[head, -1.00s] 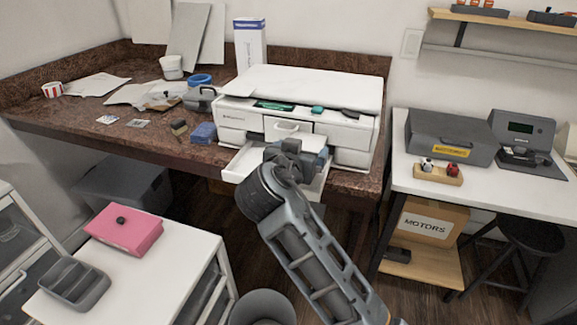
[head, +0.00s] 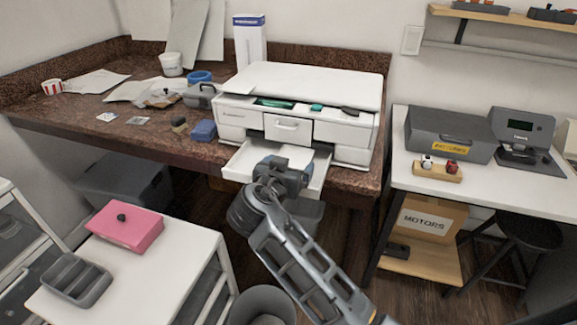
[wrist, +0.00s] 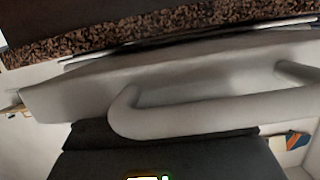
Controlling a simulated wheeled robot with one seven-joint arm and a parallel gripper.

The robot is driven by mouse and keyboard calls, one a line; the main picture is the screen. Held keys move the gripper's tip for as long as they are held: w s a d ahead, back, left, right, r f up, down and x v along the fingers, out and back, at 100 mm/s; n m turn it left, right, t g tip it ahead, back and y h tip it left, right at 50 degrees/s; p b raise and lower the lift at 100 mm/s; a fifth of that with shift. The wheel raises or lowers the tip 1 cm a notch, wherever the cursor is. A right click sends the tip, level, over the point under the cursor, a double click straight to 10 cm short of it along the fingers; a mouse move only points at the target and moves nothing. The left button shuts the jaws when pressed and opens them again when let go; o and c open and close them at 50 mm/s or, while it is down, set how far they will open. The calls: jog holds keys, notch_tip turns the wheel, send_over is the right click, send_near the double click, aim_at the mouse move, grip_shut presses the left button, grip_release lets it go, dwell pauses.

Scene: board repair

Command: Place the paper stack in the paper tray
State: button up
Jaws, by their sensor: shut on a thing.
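The paper tray (head: 243,162) is a white drawer pulled out from the lower front of the white printer (head: 300,92). A bright white patch that looks like the paper stack (head: 293,153) lies inside it; my gripper hides part of it. My gripper (head: 282,172) is at the tray's front edge, shut on the tray handle. In the wrist view the pale curved handle (wrist: 215,118) crosses close to the camera, with dark gripper parts below it. The exact finger contact is hidden in the head view.
A blue box (head: 204,131) and grey case (head: 200,97) stand left of the printer on the brown counter (head: 150,148). A white cart (head: 165,265) with a pink box (head: 125,227) stands at lower left. A bin (head: 264,303) is below my arm.

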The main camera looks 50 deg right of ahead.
jog(key=shift+f, duration=0.3)
jog(key=o, duration=1)
jog(key=shift+a+f, duration=0.1)
jog(key=shift+f, duration=0.05)
jog(key=shift+r, duration=0.3)
jog(key=b+v, duration=0.1)
jog(key=v, duration=1.1)
jog(key=shift+r, duration=0.3)
